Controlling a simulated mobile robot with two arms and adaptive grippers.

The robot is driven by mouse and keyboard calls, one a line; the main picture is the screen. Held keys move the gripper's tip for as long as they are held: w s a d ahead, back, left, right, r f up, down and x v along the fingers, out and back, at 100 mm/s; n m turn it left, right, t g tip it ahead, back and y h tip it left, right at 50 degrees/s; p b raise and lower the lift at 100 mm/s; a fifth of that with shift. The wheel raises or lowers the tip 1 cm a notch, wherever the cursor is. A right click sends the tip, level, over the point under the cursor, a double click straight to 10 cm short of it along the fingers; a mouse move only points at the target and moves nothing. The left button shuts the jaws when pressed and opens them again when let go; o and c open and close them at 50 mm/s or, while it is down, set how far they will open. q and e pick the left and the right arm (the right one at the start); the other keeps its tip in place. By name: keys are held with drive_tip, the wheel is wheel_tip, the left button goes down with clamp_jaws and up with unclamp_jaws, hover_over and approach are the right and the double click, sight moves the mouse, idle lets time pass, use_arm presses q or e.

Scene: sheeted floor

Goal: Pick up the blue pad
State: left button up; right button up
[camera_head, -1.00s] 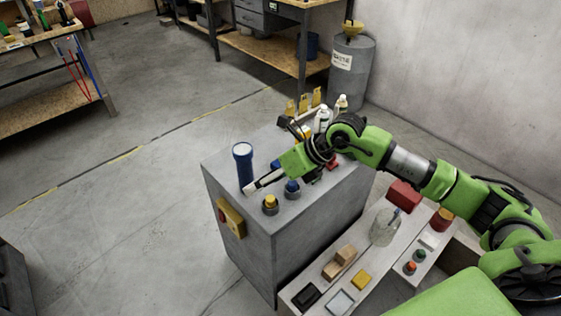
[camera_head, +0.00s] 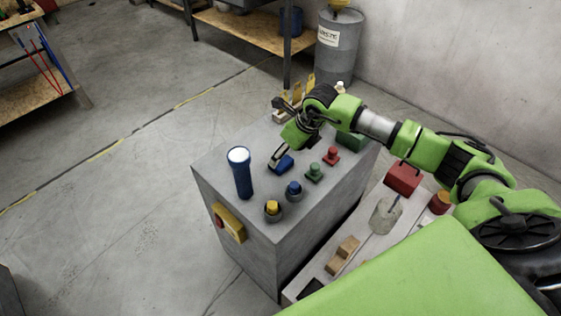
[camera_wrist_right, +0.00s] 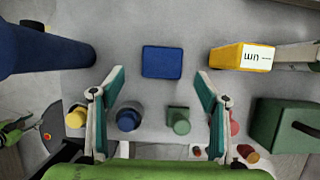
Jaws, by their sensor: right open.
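The blue pad (camera_wrist_right: 162,61) is a small rounded rectangle lying flat on the grey top of the cabinet. In the wrist view it lies just ahead of my right gripper (camera_wrist_right: 161,80), whose two fingers are apart with nothing between them. The pad sits centred across the gap and is fully visible there. In the head view the right gripper (camera_head: 278,160) points down at the pad (camera_head: 286,165), which is partly hidden by it. My left gripper is not in view.
A blue flashlight (camera_head: 240,172) stands upright left of the pad. Yellow (camera_head: 273,208), blue (camera_head: 293,188), green (camera_head: 315,171) and red (camera_head: 332,155) knobs line the near side. A yellow block (camera_wrist_right: 240,57) and a green box (camera_wrist_right: 286,126) stand to the right.

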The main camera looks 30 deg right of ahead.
sight(282, 161)
drive_tip(key=shift+w+f, duration=0.2)
drive_tip(key=shift+f, duration=0.4)
drive_tip(key=shift+p+x, duration=0.45)
drive_tip(key=shift+x, duration=1.55)
drive_tip(key=shift+w+d+f, duration=0.1)
drive_tip(key=shift+w+f, duration=0.1)
drive_tip(key=shift+f, duration=0.3)
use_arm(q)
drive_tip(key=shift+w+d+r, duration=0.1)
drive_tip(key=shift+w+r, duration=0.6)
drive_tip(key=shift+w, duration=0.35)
use_arm(e)
drive_tip(key=c, duration=1.2)
